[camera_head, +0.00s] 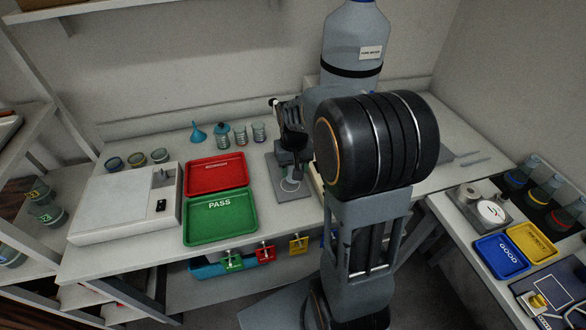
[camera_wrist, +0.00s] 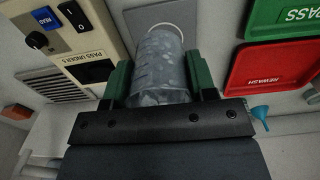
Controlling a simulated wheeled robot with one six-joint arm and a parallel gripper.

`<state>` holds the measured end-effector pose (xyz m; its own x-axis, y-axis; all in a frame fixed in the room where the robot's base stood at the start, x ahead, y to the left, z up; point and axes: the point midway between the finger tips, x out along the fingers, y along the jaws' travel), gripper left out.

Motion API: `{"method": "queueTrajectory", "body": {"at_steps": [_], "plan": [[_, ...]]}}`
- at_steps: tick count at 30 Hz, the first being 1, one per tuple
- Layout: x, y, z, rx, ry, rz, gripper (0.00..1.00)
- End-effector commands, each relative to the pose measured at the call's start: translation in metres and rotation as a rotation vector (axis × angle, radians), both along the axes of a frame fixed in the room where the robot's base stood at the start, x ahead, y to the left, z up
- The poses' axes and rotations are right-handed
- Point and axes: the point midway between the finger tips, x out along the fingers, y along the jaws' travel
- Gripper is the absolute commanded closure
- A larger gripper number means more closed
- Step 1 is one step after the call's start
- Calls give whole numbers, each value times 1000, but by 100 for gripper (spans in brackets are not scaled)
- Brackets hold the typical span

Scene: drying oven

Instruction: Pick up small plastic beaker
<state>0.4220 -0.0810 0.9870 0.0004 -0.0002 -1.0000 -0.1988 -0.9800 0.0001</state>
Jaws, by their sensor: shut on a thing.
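The small plastic beaker (camera_wrist: 157,65) is clear and ribbed, and it fills the middle of the wrist view. My gripper (camera_wrist: 159,78) has one green finger against each side of it and is shut on it. Beyond the beaker is a grey plate with a white ring (camera_wrist: 172,27). In the head view my gripper (camera_head: 299,166) is over this grey plate (camera_head: 293,192), with the white ring below it. The held beaker cannot be made out clearly there. I cannot tell whether it touches the plate.
The red tray (camera_head: 214,175) and green PASS tray (camera_head: 220,216) lie left of the plate. Behind them stand a blue funnel (camera_head: 198,132) and several small vessels (camera_head: 240,136). A white device (camera_head: 125,207) is at far left. A large water bottle (camera_head: 352,45) stands behind my arm.

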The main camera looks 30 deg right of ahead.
Motion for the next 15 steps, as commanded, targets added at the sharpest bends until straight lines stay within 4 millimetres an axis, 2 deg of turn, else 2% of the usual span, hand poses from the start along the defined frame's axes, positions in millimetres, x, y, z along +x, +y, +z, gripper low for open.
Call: {"method": "queueTrajectory", "body": {"at_steps": [3,15], "plan": [[-11,2,11,-1,-3,0,78],[-51,10,28,-1,-3,0,78]]}}
